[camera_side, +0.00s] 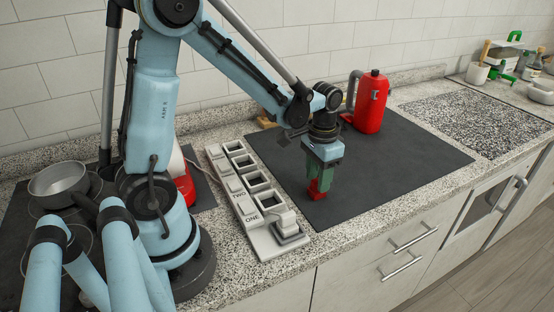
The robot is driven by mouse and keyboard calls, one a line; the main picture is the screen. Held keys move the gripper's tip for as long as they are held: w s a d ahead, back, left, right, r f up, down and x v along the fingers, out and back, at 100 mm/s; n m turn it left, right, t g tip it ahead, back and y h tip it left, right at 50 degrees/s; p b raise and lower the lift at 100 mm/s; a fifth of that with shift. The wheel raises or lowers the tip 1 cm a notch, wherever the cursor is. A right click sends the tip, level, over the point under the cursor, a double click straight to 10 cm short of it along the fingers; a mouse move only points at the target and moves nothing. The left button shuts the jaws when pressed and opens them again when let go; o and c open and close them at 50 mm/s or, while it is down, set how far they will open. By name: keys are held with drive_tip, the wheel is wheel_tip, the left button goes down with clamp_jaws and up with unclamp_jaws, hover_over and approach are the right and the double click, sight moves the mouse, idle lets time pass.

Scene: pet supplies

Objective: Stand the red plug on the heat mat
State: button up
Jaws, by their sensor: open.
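The red plug (318,192) is at the near left part of a large flat dark mat (415,152), which looks like the heat mat. The plug appears to rest on it, and its upper part is hidden by my gripper's green fingers. My gripper (321,184) points straight down over the plug, with its jaws open and the fingertips around or right beside it. I cannot tell from this view whether the fingers touch the plug.
A white strip of square sockets (250,185), marked ONE and TWO, lies left of the mat. A red kettle-like container (372,103) stands at the mat's back edge. A speckled panel (478,120) lies to the right. A pot (58,182) sits far left. The mat's right half is clear.

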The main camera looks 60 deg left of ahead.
wheel_tip(320, 180, up, 12)
drive_tip(key=f, duration=0.1)
drive_tip(key=s+d+t, duration=0.5)
drive_tip(key=s+t, duration=0.1)
drive_tip(key=t, duration=0.1)
drive_tip(key=shift+f, duration=0.25)
idle(0.3)
